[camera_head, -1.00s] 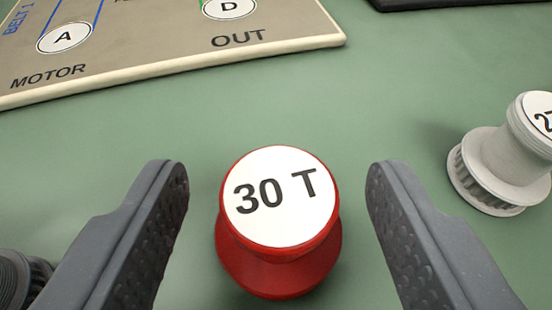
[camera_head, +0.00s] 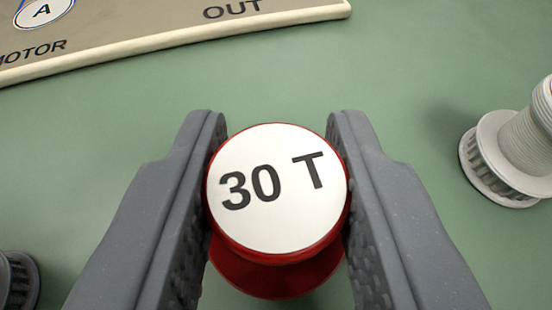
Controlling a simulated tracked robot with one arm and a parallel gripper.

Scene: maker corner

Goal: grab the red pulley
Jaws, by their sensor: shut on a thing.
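The red pulley (camera_head: 278,277) stands upright in the middle of the head camera view, with a white top label reading "30 T". My gripper (camera_head: 277,160) is shut on it, one grey finger against its left side and one against its right. The fingers hide parts of its sides. I cannot tell whether its base still touches the green surface.
A white pulley (camera_head: 510,155) stands at the right edge, partly cut off. A dark grey pulley (camera_head: 18,282) shows at the lower left edge. A beige board (camera_head: 150,40) marked "MOTOR" and "OUT" lies at the back. The green surface (camera_head: 400,90) between is clear.

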